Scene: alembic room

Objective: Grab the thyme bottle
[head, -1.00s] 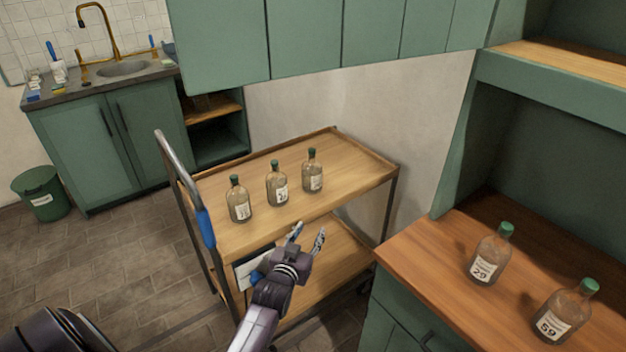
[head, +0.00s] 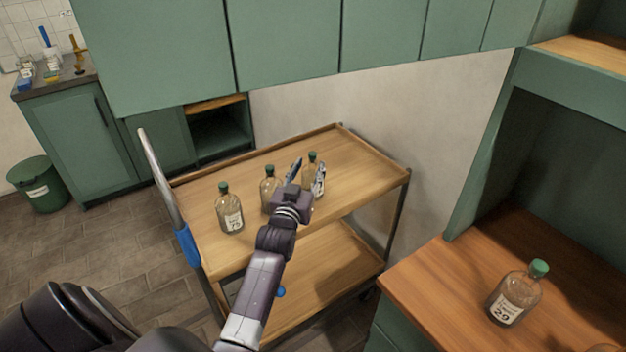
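Three clear glass bottles with green caps stand upright in a row on the wooden top of a trolley (head: 365,163): a left bottle (head: 230,212), a middle bottle (head: 268,182) and a right bottle (head: 311,163). The left bottle's label seems to read 75; none can be read as thyme. My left gripper (head: 306,172) is open over the trolley top, its fingers spread in front of the right bottle, which shows between them. I cannot tell whether they touch it. The gripper partly hides the middle and right bottles. My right gripper is not in view.
A similar bottle labelled 29 (head: 514,294) stands on the wooden counter (head: 440,275) at the right; another is cut off at the corner. Green wall cabinets (head: 300,45) hang behind the trolley. The trolley has a metal handle (head: 160,185) at its left. Its top is clear at the right.

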